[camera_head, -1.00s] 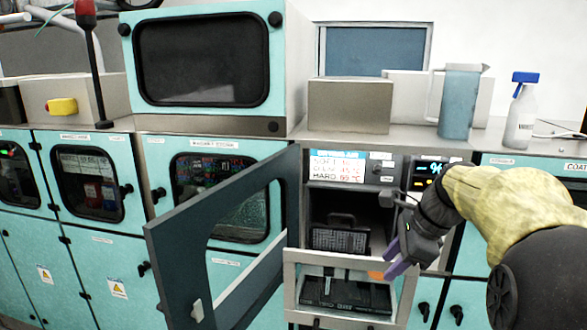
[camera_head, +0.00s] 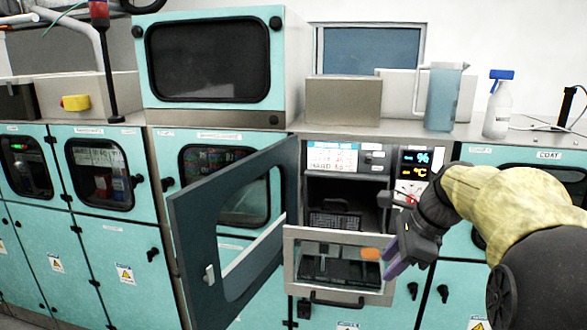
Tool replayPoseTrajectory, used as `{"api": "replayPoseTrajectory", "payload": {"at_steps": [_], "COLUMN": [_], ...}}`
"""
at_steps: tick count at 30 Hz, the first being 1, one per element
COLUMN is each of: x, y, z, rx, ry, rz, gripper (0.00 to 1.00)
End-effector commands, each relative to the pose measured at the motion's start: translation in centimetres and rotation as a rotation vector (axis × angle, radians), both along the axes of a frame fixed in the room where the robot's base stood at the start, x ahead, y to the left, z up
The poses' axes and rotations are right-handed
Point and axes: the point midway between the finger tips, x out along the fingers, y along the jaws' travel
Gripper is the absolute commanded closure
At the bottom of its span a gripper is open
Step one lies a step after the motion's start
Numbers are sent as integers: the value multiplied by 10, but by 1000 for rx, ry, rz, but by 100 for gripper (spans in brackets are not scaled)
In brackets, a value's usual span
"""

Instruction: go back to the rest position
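My gripper (camera_head: 399,262) has purple fingertips and hangs in front of the right side of the open oven-like module. It seems empty, but its fingers are seen nearly edge-on and the gap between them cannot be made out. Inside the module, a black rack or basket (camera_head: 335,222) stands in the upper compartment. A black tray (camera_head: 345,270) lies in the lower part, behind a clear front panel with an orange spot. My arm comes in from the right edge.
The module's dark door (camera_head: 232,225) stands open towards me on the left. A jug (camera_head: 443,97), a spray bottle (camera_head: 498,105) and a grey box (camera_head: 343,100) stand on the counter. Teal cabinets line both sides.

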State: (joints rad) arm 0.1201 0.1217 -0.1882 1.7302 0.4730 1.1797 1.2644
Motion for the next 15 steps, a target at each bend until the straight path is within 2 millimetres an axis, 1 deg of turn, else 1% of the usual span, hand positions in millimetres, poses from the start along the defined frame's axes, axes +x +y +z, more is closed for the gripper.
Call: {"api": "replayPoseTrajectory", "payload": {"at_steps": [2, 8, 11, 15], "x": [0, -7, -11, -19], "y": [1, 3, 6, 10], "z": [0, -20, -32, -51], "rx": [0, -60, -93, -154], "ry": [1, -20, -32, -51], "rz": [1, 93, 152, 257], "gripper": [64, 64, 64, 64]}}
